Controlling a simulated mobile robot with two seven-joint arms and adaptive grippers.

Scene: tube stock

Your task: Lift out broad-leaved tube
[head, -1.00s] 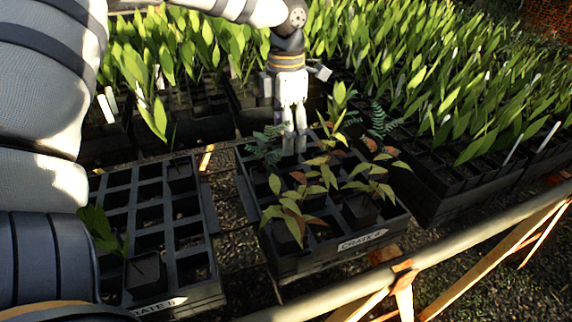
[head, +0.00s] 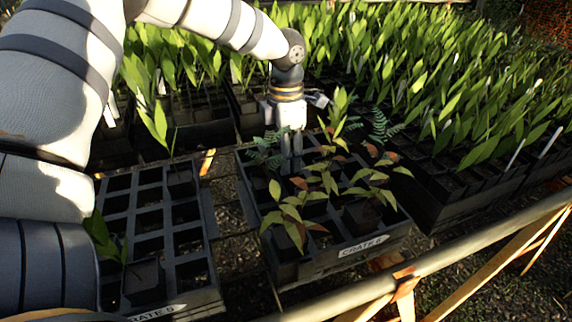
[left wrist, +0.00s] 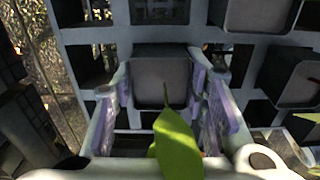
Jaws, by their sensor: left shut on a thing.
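My left gripper (head: 291,168) reaches straight down into the back-left part of the right-hand black crate (head: 345,250). In the left wrist view its fingers (left wrist: 170,105) stand on both sides of a square grey tube (left wrist: 160,82) and are shut on it. The tube appears to sit low among the crate's cells. Two other broad-leaved tubes stand in the left crate, one at its back right (head: 181,180) and one at its front left (head: 142,278). My right gripper is not in view.
Reddish-leaved seedlings (head: 290,215) and feathery blue-green ones (head: 380,127) stand close around the gripper. The left crate (head: 165,308) has many empty cells. Dense trays of broad-leaved plants (head: 450,90) fill the back. A rail (head: 440,258) runs along the front.

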